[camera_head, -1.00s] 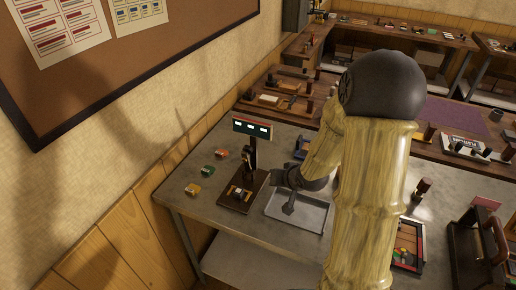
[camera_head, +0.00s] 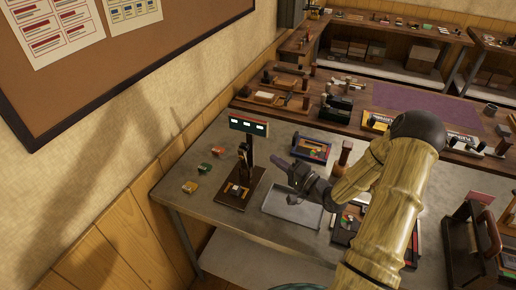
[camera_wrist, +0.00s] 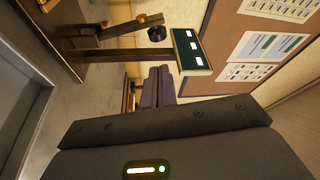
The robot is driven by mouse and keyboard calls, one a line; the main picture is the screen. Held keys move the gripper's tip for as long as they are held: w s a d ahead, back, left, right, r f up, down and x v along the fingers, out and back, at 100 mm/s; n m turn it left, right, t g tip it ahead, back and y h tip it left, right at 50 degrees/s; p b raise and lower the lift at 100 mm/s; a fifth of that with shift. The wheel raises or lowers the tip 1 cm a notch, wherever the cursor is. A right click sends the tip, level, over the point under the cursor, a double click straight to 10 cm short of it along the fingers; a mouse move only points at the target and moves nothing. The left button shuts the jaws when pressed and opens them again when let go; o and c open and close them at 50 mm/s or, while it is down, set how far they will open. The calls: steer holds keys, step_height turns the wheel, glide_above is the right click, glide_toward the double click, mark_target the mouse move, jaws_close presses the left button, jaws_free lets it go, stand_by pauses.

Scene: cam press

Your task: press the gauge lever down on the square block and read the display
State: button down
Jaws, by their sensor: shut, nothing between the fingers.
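The gauge stands on a dark wooden base (camera_head: 232,200) near the left end of the grey table. Its dark post (camera_head: 247,160) carries a green display (camera_head: 248,126) with several lit white patches, too small to read. The display (camera_wrist: 190,48) and the post (camera_wrist: 95,43) also show in the wrist view, turned sideways. A small block (camera_head: 236,190) sits on the base; its shape is hard to tell. My gripper (camera_head: 276,161) is shut and empty, to the right of the post and apart from it, above the tray. Its fingers (camera_wrist: 158,86) point toward the display side.
A shallow metal tray (camera_head: 292,221) lies right of the gauge base. Several small coloured blocks (camera_head: 190,187) lie left of it. A blue-framed tray (camera_head: 312,149) and a wooden peg (camera_head: 345,153) stand behind. The wall (camera_head: 120,120) bounds the left side.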

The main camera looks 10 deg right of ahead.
mark_target(244, 158)
steer(key=p+x, duration=0.2)
steer(key=x, duration=0.7)
steer(key=shift+w+a+p, duration=0.3)
steer(key=shift+a+p, duration=0.05)
steer(key=shift+p, duration=0.05)
steer(key=shift+b, duration=0.3)
